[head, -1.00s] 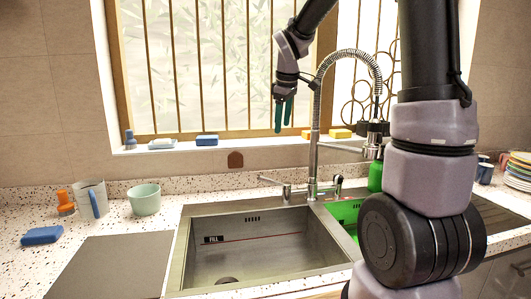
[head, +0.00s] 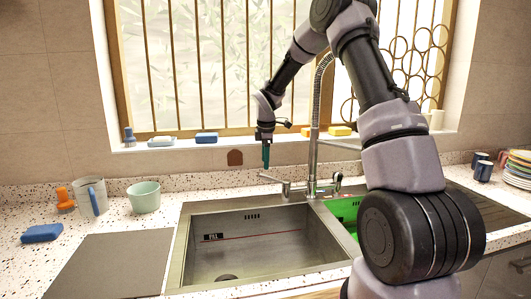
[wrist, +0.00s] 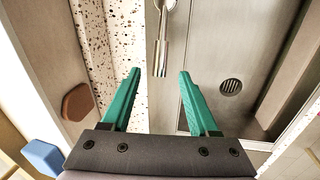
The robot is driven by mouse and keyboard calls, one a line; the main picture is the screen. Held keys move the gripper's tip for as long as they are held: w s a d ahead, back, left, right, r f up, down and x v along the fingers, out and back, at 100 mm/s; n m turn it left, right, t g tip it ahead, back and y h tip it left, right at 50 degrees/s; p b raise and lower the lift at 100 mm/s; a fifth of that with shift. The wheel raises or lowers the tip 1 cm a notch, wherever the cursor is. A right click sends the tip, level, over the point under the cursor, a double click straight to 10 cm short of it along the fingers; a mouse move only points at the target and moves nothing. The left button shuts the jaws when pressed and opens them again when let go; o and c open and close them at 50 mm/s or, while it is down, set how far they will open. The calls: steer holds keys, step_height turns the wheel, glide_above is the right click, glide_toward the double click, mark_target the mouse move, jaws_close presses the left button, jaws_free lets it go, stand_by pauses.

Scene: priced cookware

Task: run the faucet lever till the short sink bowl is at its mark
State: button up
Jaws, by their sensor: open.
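The faucet lever (head: 270,179) is a thin metal bar pointing left from the faucet base, behind the steel sink bowl (head: 250,265). That bowl shows a FILL label and red line (head: 250,236) on its back wall; I see no water in it. My gripper (head: 266,164) points down just above the lever's end. In the wrist view, its teal fingers (wrist: 160,74) are apart and empty, with the lever (wrist: 161,58) ahead, lined up with the gap between them. I cannot tell the exact height between fingertips and lever.
The tall spring-neck faucet (head: 314,130) stands just right of my gripper. A green-floored second bowl (head: 343,209) is partly hidden by my arm. Sponges line the sill.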

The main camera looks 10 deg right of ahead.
steer(key=shift+w+f, duration=0.2)
steer(key=shift+f, duration=0.9)
steer(key=shift+w+f, duration=0.15)
steer(key=shift+f, duration=1)
steer(key=shift+w+f, duration=0.2)
steer(key=shift+f, duration=0.9)
steer(key=shift+c, duration=0.3)
jaws_close()
